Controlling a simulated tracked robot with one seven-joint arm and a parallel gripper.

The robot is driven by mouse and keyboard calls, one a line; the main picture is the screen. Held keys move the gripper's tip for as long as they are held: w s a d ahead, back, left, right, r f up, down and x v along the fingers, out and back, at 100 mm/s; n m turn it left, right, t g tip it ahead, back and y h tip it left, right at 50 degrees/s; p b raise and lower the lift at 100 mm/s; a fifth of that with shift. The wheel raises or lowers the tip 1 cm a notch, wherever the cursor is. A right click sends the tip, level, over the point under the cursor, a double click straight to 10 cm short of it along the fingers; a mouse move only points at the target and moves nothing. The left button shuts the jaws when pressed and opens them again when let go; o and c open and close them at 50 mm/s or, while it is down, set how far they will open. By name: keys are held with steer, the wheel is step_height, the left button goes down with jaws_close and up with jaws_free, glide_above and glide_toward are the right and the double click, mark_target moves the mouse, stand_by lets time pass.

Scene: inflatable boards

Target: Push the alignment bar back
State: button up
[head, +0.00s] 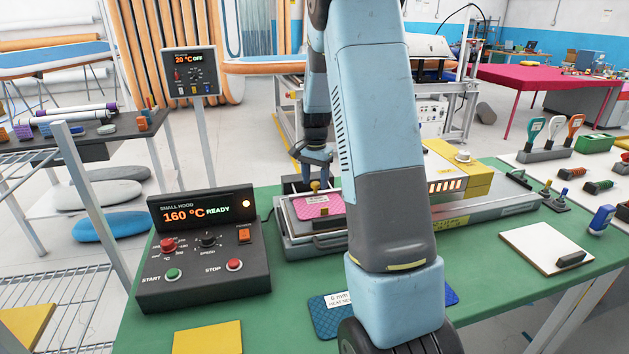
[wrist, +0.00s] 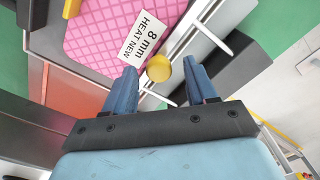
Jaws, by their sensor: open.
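A pink quilted board (head: 312,206) lies in the grey tray of the press on the green table. In the wrist view the pink board (wrist: 100,30) carries a white label reading "8 mm HEAT NEW". A pale grey bar (wrist: 187,47), which looks like the alignment bar, runs along the board's edge. A yellow knob (wrist: 159,68) shows at that bar; it also shows in the head view (head: 315,186). My gripper (head: 316,177) points down over the knob. In the wrist view its blue fingers (wrist: 160,76) are apart, one on each side of the knob. Contact cannot be told.
A control box (head: 203,250) reading "160 °C READY" stands left of the tray. A yellow and grey heater housing (head: 460,172) is at the right. A blue quilted piece (head: 325,319) lies in front, partly behind my arm. A white board (head: 546,250) lies at the right.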

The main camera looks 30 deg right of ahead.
steer(key=shift+f, duration=0.25)
steer(key=shift+c, duration=0.4)
jaws_close()
